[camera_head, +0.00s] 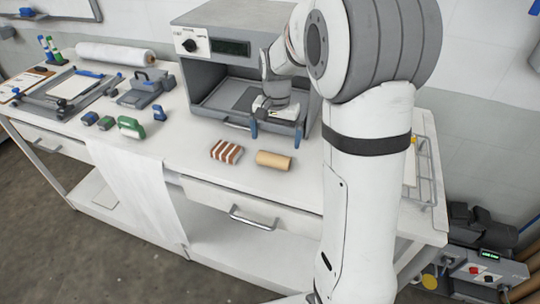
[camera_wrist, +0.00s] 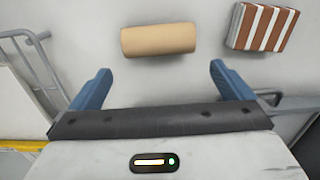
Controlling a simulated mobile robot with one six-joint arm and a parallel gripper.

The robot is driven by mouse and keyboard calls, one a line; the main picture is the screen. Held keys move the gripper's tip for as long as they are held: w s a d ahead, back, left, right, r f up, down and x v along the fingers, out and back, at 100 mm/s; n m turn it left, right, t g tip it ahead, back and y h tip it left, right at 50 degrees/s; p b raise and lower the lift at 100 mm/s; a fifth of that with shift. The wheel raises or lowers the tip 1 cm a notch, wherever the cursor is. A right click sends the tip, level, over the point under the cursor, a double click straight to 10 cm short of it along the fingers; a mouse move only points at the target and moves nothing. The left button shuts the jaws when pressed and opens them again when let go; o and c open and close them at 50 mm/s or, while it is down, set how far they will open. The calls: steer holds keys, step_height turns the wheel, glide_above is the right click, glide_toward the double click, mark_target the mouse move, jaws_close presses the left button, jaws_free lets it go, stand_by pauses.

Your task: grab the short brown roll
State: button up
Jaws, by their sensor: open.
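The short brown roll (camera_head: 273,160) is a plain tan cylinder lying on its side on the white table, near the front edge. In the wrist view the roll (camera_wrist: 158,40) lies ahead of my gripper (camera_wrist: 160,80), between the lines of its two blue fingers and apart from them. My gripper (camera_head: 276,132) is open and empty. In the head view it is above the table, in front of the grey press and behind the roll.
A brown-and-white striped block (camera_head: 227,151) lies just left of the roll; it also shows in the wrist view (camera_wrist: 262,27). The grey press (camera_head: 222,46) stands behind. A white cloth (camera_head: 130,185) hangs over the front edge. A wire rack (camera_head: 424,170) is at the right.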

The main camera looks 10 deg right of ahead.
mark_target(275, 154)
step_height(275, 154, down, 7)
steer(key=shift+s+a+f+p, duration=0.1)
steer(key=shift+s+a+p, duration=0.05)
steer(key=shift+p, duration=0.45)
steer(key=shift+c, duration=0.2)
steer(key=c, duration=0.8)
